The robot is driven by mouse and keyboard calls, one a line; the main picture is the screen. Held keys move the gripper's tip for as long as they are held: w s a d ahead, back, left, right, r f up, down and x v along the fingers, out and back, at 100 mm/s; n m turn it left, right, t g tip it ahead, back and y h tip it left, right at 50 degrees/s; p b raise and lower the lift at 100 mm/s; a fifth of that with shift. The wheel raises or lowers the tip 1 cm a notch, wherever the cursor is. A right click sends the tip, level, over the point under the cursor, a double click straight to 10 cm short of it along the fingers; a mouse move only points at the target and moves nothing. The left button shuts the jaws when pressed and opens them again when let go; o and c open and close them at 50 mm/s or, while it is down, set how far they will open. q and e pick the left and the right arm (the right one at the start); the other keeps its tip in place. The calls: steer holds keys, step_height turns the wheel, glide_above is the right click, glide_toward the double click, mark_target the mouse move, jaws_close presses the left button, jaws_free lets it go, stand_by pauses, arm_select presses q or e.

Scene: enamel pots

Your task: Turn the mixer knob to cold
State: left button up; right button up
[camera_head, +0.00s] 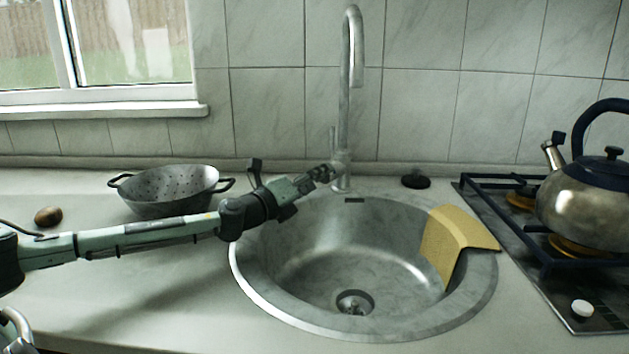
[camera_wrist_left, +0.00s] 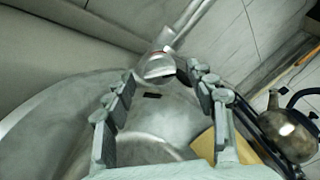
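The metal mixer tap (camera_head: 345,110) rises behind the sink, with its tall spout curving over at the top. In the left wrist view the rounded end of the mixer knob (camera_wrist_left: 159,67) faces the camera, between and just beyond the fingertips. My left gripper (camera_head: 328,172) reaches in from the left to the tap's base and partly hides the knob there. In the wrist view the left gripper (camera_wrist_left: 160,84) has its two fingers apart, one on each side of the knob. Contact cannot be told. My right gripper is not in view.
A round sink (camera_head: 300,318) lies below the arm, with a yellow cloth (camera_head: 455,240) over its right rim. A grey colander (camera_head: 170,190) stands behind my forearm, and a brown round object (camera_head: 48,216) lies left. A kettle (camera_head: 590,205) sits on the hob at right.

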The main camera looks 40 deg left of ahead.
arm_select(q)
steer(key=s, duration=0.7)
steer(key=shift+s+a, duration=0.2)
steer(key=shift+s, duration=0.05)
stand_by(0.6)
stand_by(0.5)
